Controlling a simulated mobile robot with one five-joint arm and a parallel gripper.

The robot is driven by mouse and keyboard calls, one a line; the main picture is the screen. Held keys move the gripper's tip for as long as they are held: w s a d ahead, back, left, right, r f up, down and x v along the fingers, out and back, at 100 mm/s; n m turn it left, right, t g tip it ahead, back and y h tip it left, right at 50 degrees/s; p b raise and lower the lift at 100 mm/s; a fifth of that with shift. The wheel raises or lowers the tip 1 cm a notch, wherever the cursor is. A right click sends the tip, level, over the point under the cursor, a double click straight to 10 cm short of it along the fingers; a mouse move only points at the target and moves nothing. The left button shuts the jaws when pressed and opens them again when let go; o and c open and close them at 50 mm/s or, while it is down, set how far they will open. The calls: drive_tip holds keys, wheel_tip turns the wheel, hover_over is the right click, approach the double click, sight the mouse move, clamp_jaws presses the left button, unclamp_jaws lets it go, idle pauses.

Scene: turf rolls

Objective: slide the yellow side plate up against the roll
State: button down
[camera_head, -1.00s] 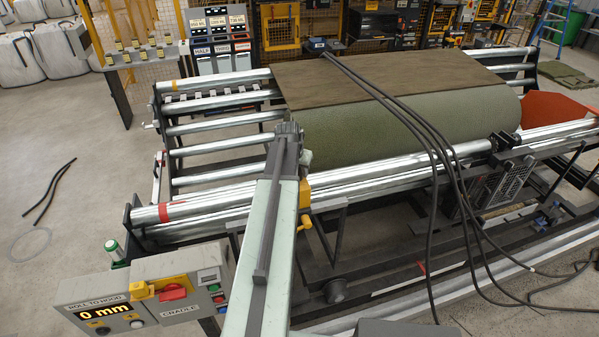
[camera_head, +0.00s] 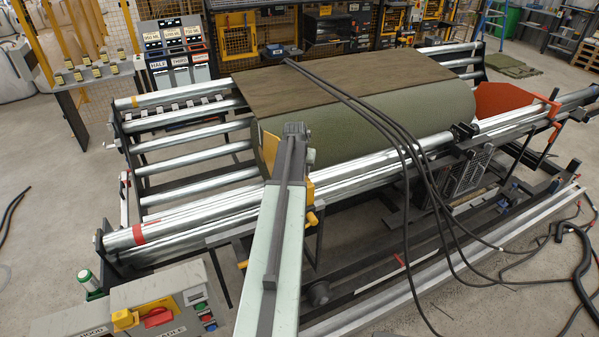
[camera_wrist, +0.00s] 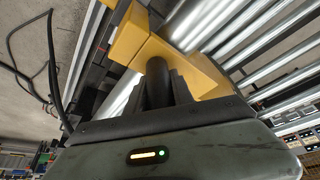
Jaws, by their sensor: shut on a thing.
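The green turf roll (camera_head: 355,125) lies on the metal rollers, with a brown flap over its top. The yellow side plate (camera_head: 269,150) shows at the roll's left end, partly hidden behind my arm. In the head view I cannot tell whether plate and roll touch. In the wrist view the plate (camera_wrist: 203,82) is large and close, with a dark upright handle (camera_wrist: 157,78) in front of it. My gripper (camera_wrist: 160,88) is shut on that handle. In the head view my arm hides the jaws.
An orange-red plate (camera_head: 503,99) stands at the roll's right end. Black cables (camera_head: 400,160) hang over the roll and front rail. A control box (camera_head: 160,305) stands at lower left. Bare rollers (camera_head: 190,145) lie left of the roll.

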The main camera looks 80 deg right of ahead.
drive_tip(key=c, duration=1.1)
unclamp_jaws()
drive_tip(key=shift+s+a, duration=0.1)
drive_tip(key=shift+s, duration=0.3)
drive_tip(key=shift+w, duration=0.3)
drive_tip(key=p+v, duration=0.7)
drive_tip(key=shift+r, duration=0.35)
drive_tip(key=shift+a, duration=0.1)
